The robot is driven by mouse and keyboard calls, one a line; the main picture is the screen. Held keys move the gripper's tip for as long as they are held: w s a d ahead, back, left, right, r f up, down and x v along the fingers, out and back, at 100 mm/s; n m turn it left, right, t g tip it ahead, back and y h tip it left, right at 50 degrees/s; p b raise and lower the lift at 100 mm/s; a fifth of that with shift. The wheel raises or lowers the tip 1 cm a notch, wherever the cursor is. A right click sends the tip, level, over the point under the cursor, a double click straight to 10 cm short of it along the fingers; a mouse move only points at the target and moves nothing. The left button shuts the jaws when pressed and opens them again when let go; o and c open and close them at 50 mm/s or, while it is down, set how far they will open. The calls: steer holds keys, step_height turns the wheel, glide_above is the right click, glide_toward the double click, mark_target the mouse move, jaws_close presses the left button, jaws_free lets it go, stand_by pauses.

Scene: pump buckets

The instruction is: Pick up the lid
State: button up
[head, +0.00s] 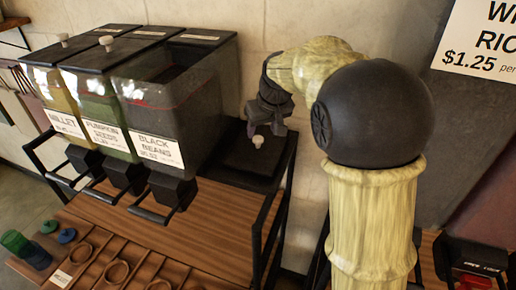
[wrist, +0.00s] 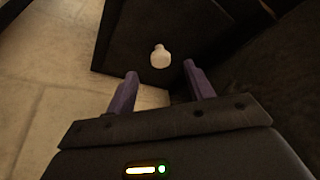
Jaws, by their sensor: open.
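The lid (head: 243,160) is a dark flat panel with a small pale knob (head: 258,141). It lies on the rack's top to the right of the bulk bins. In the wrist view the dark lid (wrist: 205,40) fills the top, and its white knob (wrist: 160,56) stands ahead of the fingers. My gripper (head: 266,125) hangs just above the lid near the knob in the head view. In the wrist view my gripper (wrist: 160,78) has its two purple fingers spread apart, with nothing between them. The knob appears beyond the fingertips, apart from them.
The black beans bin (head: 165,105) stands open-topped left of the lid. The pumpkin seeds bin (head: 97,105) and millet bin (head: 50,90) have lids on. A pale wall (head: 225,15) is close behind. A black rack frame (head: 275,215) edges the right side.

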mark_target(258, 138)
steer(key=shift+w+a+f+p, duration=0.15)
steer(key=shift+w+f+p, duration=0.1)
steer(key=shift+f+p, duration=0.2)
steer(key=x, duration=0.2)
steer(key=p+x, duration=0.1)
steer(key=x, duration=0.1)
steer(key=shift+w+a, duration=0.1)
steer(key=shift+w, duration=0.15)
jaws_close()
